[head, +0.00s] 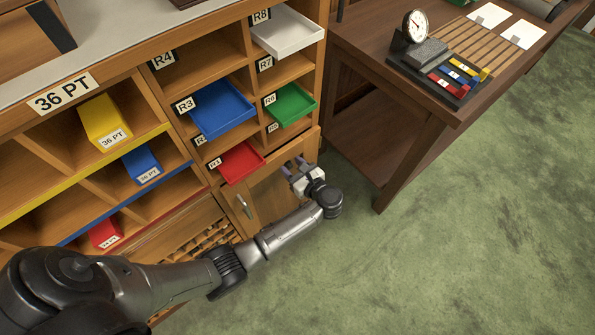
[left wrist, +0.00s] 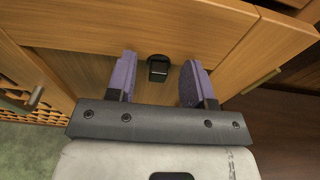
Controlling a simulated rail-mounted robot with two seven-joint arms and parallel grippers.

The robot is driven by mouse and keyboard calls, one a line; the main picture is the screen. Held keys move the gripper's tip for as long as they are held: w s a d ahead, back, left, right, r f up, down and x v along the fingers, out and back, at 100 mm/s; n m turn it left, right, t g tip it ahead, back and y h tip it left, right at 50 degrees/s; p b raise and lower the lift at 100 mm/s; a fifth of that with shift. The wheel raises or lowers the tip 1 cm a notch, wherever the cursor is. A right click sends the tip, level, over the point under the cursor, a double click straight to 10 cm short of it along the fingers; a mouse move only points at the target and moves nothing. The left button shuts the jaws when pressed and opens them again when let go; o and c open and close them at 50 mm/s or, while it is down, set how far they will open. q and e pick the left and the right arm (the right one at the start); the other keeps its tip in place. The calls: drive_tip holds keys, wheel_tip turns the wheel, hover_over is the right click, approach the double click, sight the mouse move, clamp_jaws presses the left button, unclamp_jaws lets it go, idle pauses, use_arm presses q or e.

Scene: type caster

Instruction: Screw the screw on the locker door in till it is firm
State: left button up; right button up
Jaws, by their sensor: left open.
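The locker door (head: 268,199) is the small wooden door low in the cabinet, below the red tray, and it looks closed. My left gripper (head: 298,165) is in front of the door's upper right part. In the left wrist view a small black fitting (left wrist: 158,69) sits on the wood, which seems to be the screw. The two purple fingers of my left gripper (left wrist: 160,62) stand open on either side of it, with a visible gap on each side. How deep the screw sits cannot be told. In the head view the gripper hides it. My right gripper is not in view.
A metal handle (head: 245,207) is on the door's left side. A red tray (head: 236,162) juts out just above the door, with blue (head: 222,109) and green (head: 291,104) trays higher. A wooden desk (head: 425,110) stands to the right. The green floor is clear.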

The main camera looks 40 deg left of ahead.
use_arm(q)
drive_tip(key=shift+a, duration=0.1)
drive_tip(key=shift+c, duration=0.3)
clamp_jaws()
idle(0.4)
drive_tip(key=shift+f, duration=0.1)
idle(1.2)
